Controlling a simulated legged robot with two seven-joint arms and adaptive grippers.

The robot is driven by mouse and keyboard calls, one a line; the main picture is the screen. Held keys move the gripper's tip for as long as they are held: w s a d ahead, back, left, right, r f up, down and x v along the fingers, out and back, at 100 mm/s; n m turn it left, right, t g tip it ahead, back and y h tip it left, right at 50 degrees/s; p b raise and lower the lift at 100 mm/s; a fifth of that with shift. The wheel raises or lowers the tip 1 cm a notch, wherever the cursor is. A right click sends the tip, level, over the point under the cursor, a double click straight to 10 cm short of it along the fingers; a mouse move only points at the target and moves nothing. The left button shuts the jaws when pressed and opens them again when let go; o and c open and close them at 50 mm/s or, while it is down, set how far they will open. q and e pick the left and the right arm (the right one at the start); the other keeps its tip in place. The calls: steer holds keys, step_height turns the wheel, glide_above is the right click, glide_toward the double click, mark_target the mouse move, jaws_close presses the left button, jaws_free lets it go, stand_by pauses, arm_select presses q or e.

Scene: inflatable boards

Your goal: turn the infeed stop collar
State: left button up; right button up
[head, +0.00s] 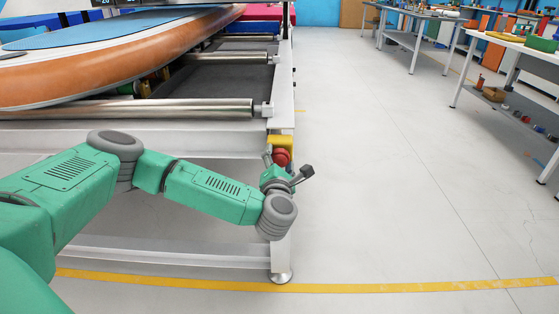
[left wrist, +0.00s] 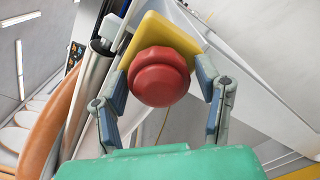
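The stop collar is a red round knob (head: 282,157) on a yellow mount (head: 278,141) at the front right corner of the white conveyor frame. In the left wrist view the red collar (left wrist: 160,77) faces the camera, with the yellow mount (left wrist: 160,32) behind it. My left gripper (head: 279,169) is at the collar in the head view, its fingers partly hidden by the wrist. In the left wrist view the left gripper (left wrist: 163,72) is open, with one blue-padded finger on each side of the collar. Small gaps seem to show between pads and collar. My right gripper is not in view.
An orange-edged inflatable board (head: 120,55) lies on the conveyor, behind a metal roller (head: 150,108). The white frame (head: 180,143) runs beside my arm. Workbenches (head: 525,44) stand at the right. The grey floor (head: 390,180) between is clear, with a yellow line (head: 400,288) in front.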

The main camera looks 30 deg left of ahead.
arm_select(q)
steer(key=c, duration=0.7)
